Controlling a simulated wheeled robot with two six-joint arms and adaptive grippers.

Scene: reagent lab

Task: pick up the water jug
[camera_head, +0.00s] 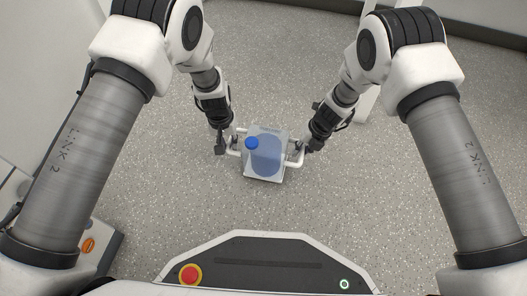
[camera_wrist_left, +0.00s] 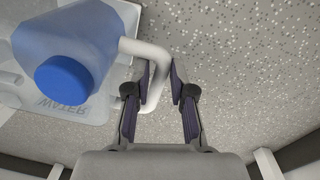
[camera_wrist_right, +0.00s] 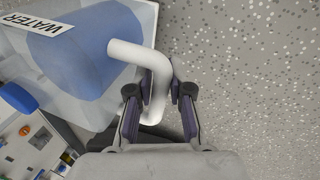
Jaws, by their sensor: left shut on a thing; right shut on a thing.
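The water jug (camera_head: 268,158) is a clear container with blue liquid, a blue cap (camera_head: 252,143) and a white handle on each side. It is in front of me, between my grippers, over the speckled floor. Its WATER label shows in both wrist views. My left gripper (camera_wrist_left: 163,75) is shut on the jug's left white handle (camera_wrist_left: 145,50). My right gripper (camera_wrist_right: 165,85) is shut on the right white handle (camera_wrist_right: 130,52). Whether the jug touches the floor cannot be told.
Speckled grey floor (camera_head: 330,200) is clear around the jug. A white post (camera_head: 369,100) stands behind my right arm. A white wall (camera_head: 40,60) is at the left. A white unit with coloured items (camera_wrist_right: 35,140) shows at the lower left of the right wrist view.

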